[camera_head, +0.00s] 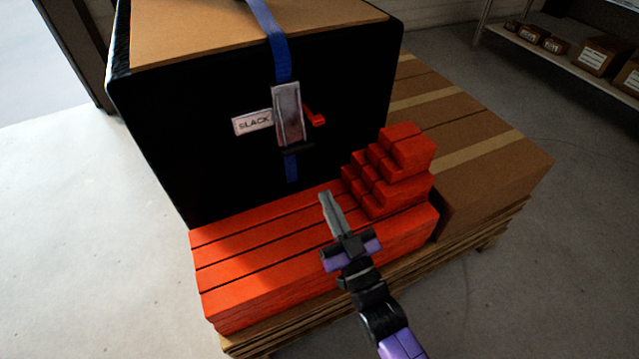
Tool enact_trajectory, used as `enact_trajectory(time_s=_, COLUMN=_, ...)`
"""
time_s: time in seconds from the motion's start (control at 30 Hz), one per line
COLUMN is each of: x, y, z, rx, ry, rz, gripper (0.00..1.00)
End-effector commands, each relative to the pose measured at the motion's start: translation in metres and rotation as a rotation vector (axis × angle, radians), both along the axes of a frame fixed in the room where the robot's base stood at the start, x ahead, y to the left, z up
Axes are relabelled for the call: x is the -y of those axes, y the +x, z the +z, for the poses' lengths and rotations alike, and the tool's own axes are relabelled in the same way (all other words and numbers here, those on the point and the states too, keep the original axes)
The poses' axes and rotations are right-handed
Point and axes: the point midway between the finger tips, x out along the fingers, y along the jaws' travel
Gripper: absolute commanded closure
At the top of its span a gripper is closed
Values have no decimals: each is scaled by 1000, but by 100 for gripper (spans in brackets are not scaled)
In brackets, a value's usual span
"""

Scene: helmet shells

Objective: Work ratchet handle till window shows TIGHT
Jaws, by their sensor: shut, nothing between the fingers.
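A ratchet (289,114) with a grey metal body sits on the black front face of a large box, on a blue strap (268,35) that runs over the top. Its red handle (315,119) sticks out to the right of the body. A white window label (252,122) left of the ratchet reads SLACK, its first letter partly unclear. My gripper (325,198) is shut and empty. It appears below and to the right of the ratchet, over the red planks, apart from the handle.
Red planks (250,262) lie in front of the black box (180,120). A stepped stack of red blocks (408,150) stands right of the ratchet. A taped cardboard box (490,165) is further right, on a pallet (500,222). Shelves (560,60) stand at the back right. The right floor is clear.

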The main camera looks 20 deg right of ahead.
Motion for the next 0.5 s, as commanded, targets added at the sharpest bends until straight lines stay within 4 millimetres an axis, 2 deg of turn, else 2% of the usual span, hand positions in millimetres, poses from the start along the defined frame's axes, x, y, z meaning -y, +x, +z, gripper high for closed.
enact_trajectory(time_s=0.47, x=0, y=85, z=33, rx=4, ry=3, rz=1, gripper=100)
enact_trajectory(time_s=0.5, x=0, y=91, z=29, rx=2, ry=3, rz=1, gripper=100)
